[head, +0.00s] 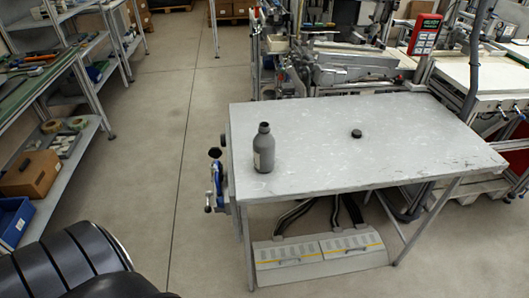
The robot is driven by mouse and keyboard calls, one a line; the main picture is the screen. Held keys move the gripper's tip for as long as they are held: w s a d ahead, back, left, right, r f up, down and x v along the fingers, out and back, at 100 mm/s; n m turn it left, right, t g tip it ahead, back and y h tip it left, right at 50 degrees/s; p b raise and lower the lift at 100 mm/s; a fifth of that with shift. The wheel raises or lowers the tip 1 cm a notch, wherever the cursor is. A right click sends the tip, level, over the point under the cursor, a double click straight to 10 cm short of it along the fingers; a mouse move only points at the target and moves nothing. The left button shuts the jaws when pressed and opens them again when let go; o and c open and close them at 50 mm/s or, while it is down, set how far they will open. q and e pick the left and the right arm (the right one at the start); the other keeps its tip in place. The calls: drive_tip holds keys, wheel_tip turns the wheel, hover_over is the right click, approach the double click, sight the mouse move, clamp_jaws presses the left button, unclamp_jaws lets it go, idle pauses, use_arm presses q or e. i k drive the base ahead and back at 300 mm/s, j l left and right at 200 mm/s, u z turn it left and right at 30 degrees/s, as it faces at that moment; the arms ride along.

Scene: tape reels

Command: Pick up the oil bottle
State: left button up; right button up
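A dark grey bottle (264,149) with a narrow neck, which I take as the oil bottle, stands upright near the left edge of the light grey table (330,120). A pale label shows on its side. A small dark round object (356,133), possibly a cap, lies apart from it on the table, to the right. Neither of my grippers is in the head view. A dark ribbed part of my own body shows at the bottom left.
Blue clamp-like hardware (217,180) sits at the table's left side. Shelves with a cardboard box (30,174) and a blue bin (14,221) line the left. Machines stand behind the table. The floor (165,150) between shelves and table is clear.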

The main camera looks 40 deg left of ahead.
sight(263, 142)
drive_tip(key=u, duration=1.6)
drive_tip(key=i+j+z, duration=0.4)
drive_tip(key=j, duration=0.25)
drive_tip(key=k+l, duration=0.05)
